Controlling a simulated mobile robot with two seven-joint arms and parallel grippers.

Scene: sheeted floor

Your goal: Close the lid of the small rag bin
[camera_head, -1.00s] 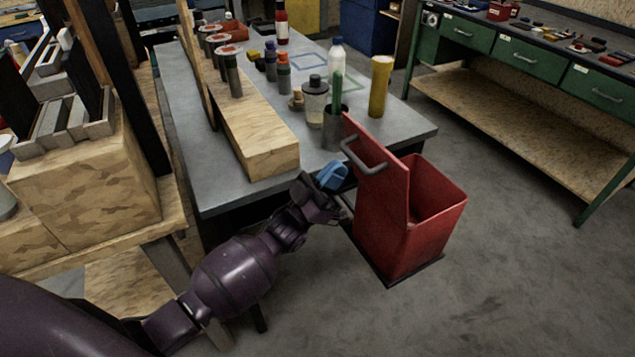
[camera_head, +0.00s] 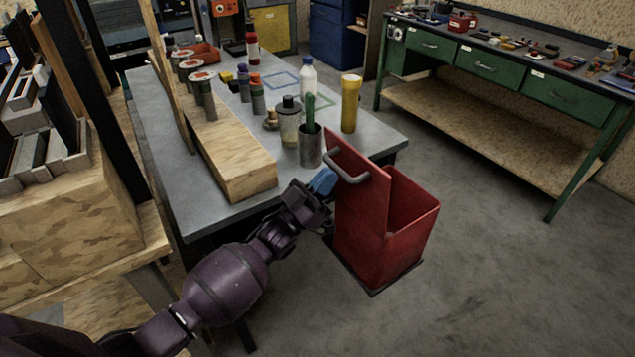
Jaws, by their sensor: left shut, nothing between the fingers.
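The small red rag bin (camera_head: 409,235) stands on the floor by the near right corner of the grey table. Its red lid (camera_head: 360,195) stands open and upright on the bin's left side, with a grey handle (camera_head: 347,170) near its top. The bin's inside shows. My left gripper (camera_head: 323,181) has blue fingers and is shut and empty. It is at the left of the lid, close to the handle; I cannot tell whether it touches the lid. My right gripper is not in view.
The grey table (camera_head: 232,222) holds a wooden block (camera_head: 235,160), a dark cup (camera_head: 310,148), a yellow cylinder (camera_head: 350,103) and several bottles close behind the lid. A green workbench (camera_head: 510,85) stands at the back right. The floor right of the bin is clear.

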